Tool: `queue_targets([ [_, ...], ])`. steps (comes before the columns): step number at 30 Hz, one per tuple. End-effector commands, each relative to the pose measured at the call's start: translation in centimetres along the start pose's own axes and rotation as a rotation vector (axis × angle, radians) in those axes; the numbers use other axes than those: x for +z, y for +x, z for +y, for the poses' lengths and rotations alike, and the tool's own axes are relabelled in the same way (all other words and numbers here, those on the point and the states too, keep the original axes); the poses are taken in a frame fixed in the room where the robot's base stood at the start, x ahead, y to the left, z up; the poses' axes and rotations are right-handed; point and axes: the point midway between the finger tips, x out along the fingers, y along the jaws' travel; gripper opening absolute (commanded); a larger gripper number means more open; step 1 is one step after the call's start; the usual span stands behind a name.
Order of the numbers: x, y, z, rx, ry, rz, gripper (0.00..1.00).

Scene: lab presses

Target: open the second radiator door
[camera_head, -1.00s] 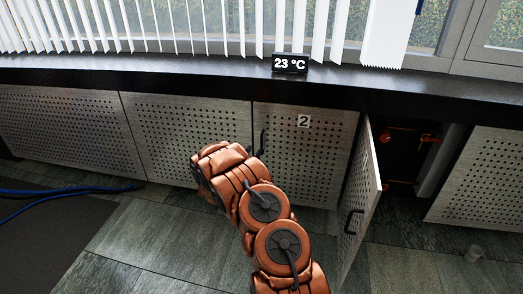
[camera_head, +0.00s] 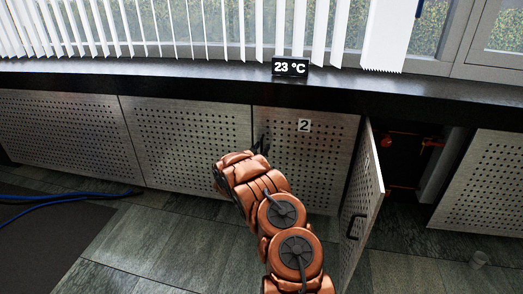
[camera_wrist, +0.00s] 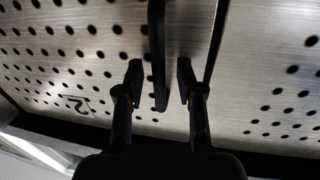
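The perforated metal door marked 2 (camera_head: 320,160) is closed under the dark sill in the head view. In the wrist view, the door (camera_wrist: 70,40) fills the left side, with its "2" label upside down. Its black bar handle (camera_wrist: 157,55) runs vertically near the door's edge. My gripper (camera_wrist: 158,82) is open, with one finger on each side of the handle's end. A gap shows between each finger and the handle; depth is hard to judge. In the head view my arm mostly hides the gripper, and dark fingertips show by the handle.
To the right, another perforated door (camera_head: 362,205) stands open, showing red valves and pipes (camera_head: 400,141). Closed panels (camera_head: 190,140) lie left. A 23 °C display (camera_head: 290,67) stands on the sill (camera_head: 180,73). Blue hoses (camera_head: 70,196) lie on the floor at left.

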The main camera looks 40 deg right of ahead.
Motion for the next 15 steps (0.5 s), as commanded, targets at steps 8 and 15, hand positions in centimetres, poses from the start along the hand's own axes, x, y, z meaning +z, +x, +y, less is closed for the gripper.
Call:
queue_targets([
  [8, 0.05, 0.04, 0.03, 0.000, -0.001, -0.001, 0.35],
  [15, 0.07, 0.03, 0.02, 0.000, -0.001, -0.001, 0.10],
])
